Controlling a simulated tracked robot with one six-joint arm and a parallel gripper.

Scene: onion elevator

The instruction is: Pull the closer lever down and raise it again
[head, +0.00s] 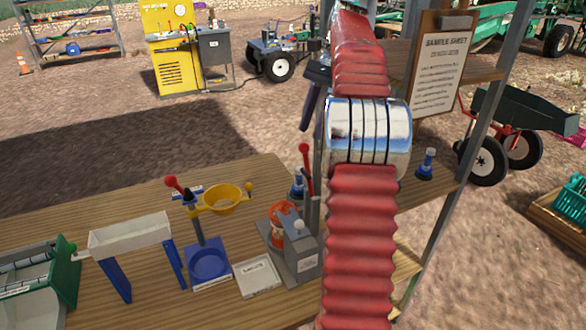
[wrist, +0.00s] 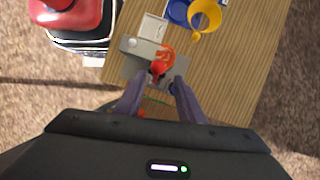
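The closer is a grey machine (head: 299,256) with an orange part (head: 281,222) on its side, standing on the wooden table. Its upright lever (head: 305,160) has a red knob. In the wrist view, the red knob (wrist: 157,68) shows just beyond my gripper (wrist: 158,80), roughly between the two purple fingers, which are spread apart. The grey body (wrist: 140,48) lies behind it. In the head view, one dark finger of my gripper (head: 311,102) shows above the lever; my red arm hides the rest. I cannot tell whether a finger touches the lever.
A blue stand with a yellow ring (head: 222,199) and its own red-knobbed lever (head: 175,186) stands to the left. A white card (head: 257,276) lies between it and the closer. A white trough (head: 130,236) on blue legs stands farther left. A grey shelf post (head: 470,130) rises at right.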

